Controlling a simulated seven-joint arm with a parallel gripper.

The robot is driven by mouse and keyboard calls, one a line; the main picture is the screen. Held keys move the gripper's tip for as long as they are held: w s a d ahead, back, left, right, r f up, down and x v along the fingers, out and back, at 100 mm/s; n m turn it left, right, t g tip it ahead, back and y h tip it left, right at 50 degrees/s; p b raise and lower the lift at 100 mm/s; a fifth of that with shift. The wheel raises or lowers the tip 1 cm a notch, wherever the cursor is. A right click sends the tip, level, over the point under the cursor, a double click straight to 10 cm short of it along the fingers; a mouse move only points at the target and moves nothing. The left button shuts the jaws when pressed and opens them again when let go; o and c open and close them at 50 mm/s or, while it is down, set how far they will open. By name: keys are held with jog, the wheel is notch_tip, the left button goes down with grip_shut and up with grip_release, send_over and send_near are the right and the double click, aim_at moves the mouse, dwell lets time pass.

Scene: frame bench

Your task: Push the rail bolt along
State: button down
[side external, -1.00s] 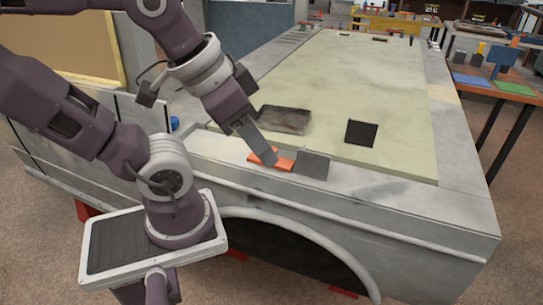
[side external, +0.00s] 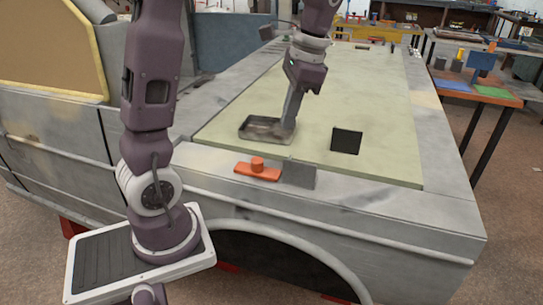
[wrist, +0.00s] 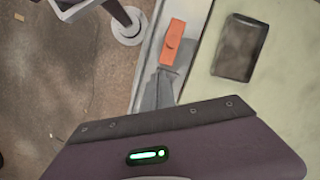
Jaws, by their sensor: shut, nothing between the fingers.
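The rail bolt is an orange plate (side external: 270,176) with a round orange knob (side external: 257,163) standing on it. It lies on the grey front ledge in the side view, and also shows at the upper middle of the wrist view (wrist: 172,42). My gripper (side external: 288,128) is shut and empty, its tip pointing down. It is behind the bolt and apart from it, at the right end of a dark shallow tray (side external: 246,136). I cannot tell whether it touches the tray.
A grey square plate (side external: 299,175) sits just right of the bolt. A black square (side external: 346,141) stands farther right on the pale green panel (side external: 380,110). The tray also shows in the wrist view (wrist: 240,48). The ledge right of the grey plate is clear.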

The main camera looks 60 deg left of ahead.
jog(key=w+a+f+g, duration=0.2)
jog(key=w+a+f, duration=0.1)
jog(key=a+f, duration=0.1)
send_near(247, 165)
jog(key=shift+m, duration=0.4)
jog(key=d+f, duration=0.1)
jog(key=w+d+f, duration=0.1)
jog(key=f, duration=0.1)
jog(key=w+d+f, duration=0.1)
jog(key=f, duration=0.1)
jog(key=shift+s+a, duration=1.8)
jog(key=w+d+r+t, duration=0.2)
jog(key=d+r, duration=0.5)
jog(key=r, duration=0.6)
jog(key=s+d+r+n+t+h, duration=0.1)
jog(key=s+d+r+n+t, duration=0.1)
jog(key=s+d+t, duration=0.5)
jog(key=s+d+n, duration=0.1)
jog(key=s+d, duration=0.3)
jog(key=d, duration=0.3)
jog(key=shift+s+n+t+h, duration=0.3)
jog(key=shift+s, duration=0.1)
